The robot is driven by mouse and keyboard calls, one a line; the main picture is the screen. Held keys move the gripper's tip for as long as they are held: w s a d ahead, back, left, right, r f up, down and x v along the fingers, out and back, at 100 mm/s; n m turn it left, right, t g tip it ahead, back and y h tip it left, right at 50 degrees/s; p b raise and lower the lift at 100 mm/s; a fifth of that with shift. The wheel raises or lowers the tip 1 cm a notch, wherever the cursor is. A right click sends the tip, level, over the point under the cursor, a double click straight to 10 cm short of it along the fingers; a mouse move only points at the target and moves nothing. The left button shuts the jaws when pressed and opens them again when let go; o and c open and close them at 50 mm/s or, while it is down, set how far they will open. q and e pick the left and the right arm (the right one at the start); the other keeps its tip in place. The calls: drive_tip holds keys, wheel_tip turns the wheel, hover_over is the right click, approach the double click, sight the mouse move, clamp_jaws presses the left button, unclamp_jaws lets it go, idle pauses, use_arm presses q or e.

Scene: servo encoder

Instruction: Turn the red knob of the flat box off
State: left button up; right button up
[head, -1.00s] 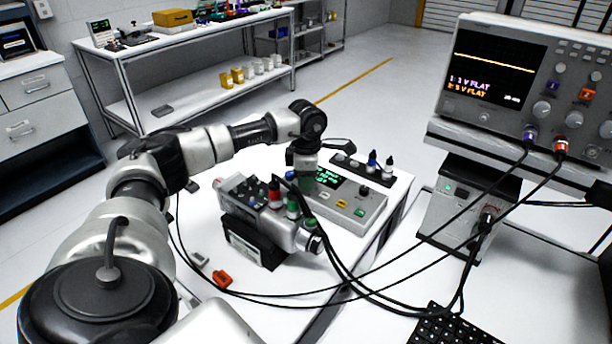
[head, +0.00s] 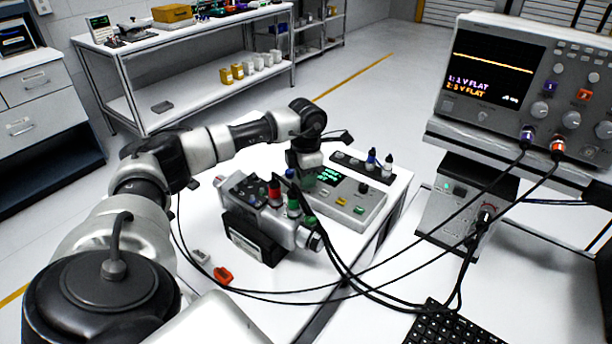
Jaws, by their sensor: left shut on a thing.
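The flat box (head: 345,211) is a grey case on the white table, with a lit green-text display, small coloured buttons and a black knob on its right. My left gripper (head: 300,176) points down at the box's left end. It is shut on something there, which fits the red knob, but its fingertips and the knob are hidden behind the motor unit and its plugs. My right gripper is not in view.
A motor unit (head: 262,225) with coloured plugs stands just in front of the box. Black cables (head: 375,284) loop over the table. An oscilloscope (head: 520,90) stands at right. A black strip with small bottles (head: 372,163) lies behind the box.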

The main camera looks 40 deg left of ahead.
use_arm(q)
drive_tip(key=shift+r, duration=0.1)
drive_tip(key=o, duration=0.9)
drive_tip(key=shift+o, duration=0.2)
wheel_tip(320, 180, up, 11)
drive_tip(key=shift+b, duration=0.45)
